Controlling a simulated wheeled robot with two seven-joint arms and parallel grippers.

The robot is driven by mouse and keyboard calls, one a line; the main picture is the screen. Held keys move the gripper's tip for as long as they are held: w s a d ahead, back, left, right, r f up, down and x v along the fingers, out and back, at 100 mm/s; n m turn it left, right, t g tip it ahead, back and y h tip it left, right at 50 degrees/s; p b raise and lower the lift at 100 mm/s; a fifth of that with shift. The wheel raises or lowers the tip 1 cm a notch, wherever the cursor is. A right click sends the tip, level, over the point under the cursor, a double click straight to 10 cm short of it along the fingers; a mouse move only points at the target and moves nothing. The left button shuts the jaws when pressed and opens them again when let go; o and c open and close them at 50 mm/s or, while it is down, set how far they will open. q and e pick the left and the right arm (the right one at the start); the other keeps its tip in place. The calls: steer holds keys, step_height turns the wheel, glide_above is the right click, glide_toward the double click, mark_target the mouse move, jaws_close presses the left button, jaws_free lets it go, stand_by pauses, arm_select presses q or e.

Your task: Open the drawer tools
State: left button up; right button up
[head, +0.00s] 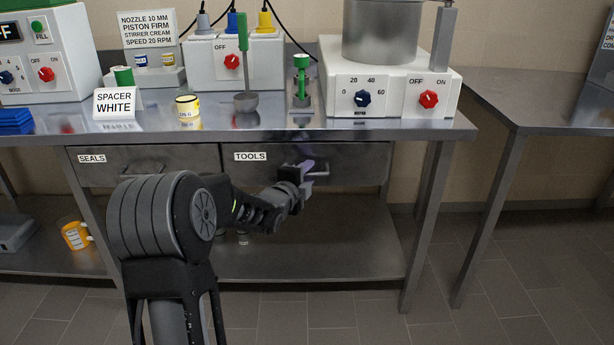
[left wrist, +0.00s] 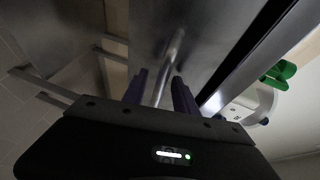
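The tools drawer (head: 352,166) is a grey metal front under the bench top, marked by a TOOLS label (head: 251,156). It looks shut. My left gripper (head: 308,167) is at the drawer's front and covers most of its handle in the head view. In the left wrist view the handle (left wrist: 172,52) is a thin metal bar that reaches in between the two purple fingers of my left gripper (left wrist: 160,88). The fingers are apart, one on each side of the bar, with a gap visible. My right gripper is not in view.
The seals drawer (head: 92,172) is to the left, looking shut. The bench top (head: 330,125) above holds machines, a green-handled tool (head: 244,60) and a yellow-banded pot (head: 187,106). A lower shelf (head: 350,250) lies beneath. Floor at the right is clear.

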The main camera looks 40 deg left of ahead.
arm_select(q)
jaws_close()
stand_by(0.4)
stand_by(1.1)
